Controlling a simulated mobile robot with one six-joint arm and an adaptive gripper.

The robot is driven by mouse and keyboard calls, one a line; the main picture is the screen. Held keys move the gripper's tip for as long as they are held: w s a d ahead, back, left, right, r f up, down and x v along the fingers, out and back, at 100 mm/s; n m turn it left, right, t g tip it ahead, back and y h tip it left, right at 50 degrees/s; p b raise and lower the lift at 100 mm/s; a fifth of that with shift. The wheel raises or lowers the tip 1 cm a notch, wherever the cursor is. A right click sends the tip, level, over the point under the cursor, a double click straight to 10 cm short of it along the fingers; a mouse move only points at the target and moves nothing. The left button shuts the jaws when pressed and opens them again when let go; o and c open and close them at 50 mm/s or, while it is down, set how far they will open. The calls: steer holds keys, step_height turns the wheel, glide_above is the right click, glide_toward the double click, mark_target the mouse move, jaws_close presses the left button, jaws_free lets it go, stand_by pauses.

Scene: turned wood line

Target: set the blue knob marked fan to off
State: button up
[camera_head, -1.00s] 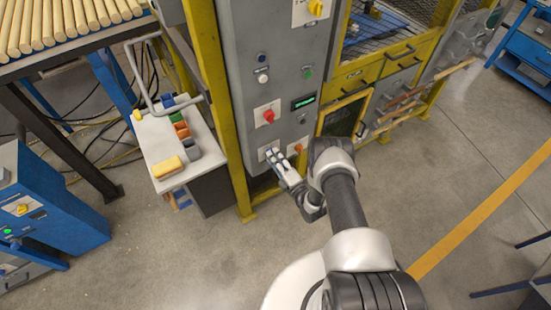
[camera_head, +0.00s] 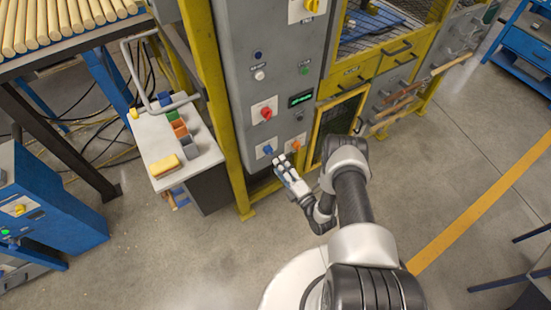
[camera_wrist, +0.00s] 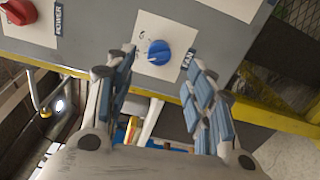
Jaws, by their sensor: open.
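The blue knob (camera_wrist: 159,52) sits on a white plate beside a label reading FAN in the wrist view. In the head view the blue knob (camera_head: 268,149) is low on the grey control panel (camera_head: 279,80). My gripper (camera_head: 283,164) is just below and to the right of it there, apart from the panel. In the wrist view my open gripper (camera_wrist: 162,72) has its fingers spread left and right, with the knob beyond and between the tips. Small position marks show left of the knob; its exact setting is hard to read.
A red knob (camera_head: 266,114) labelled POWER (camera_wrist: 58,19) is above the blue one, and an orange knob (camera_head: 296,145) is to its right. A yellow post (camera_head: 220,110) and a side table (camera_head: 158,139) with coloured blocks stand left. The floor in front is clear.

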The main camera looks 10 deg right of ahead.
steer(key=v, duration=0.5)
steer(key=shift+s+d, duration=0.1)
steer(key=shift+s, duration=0.2)
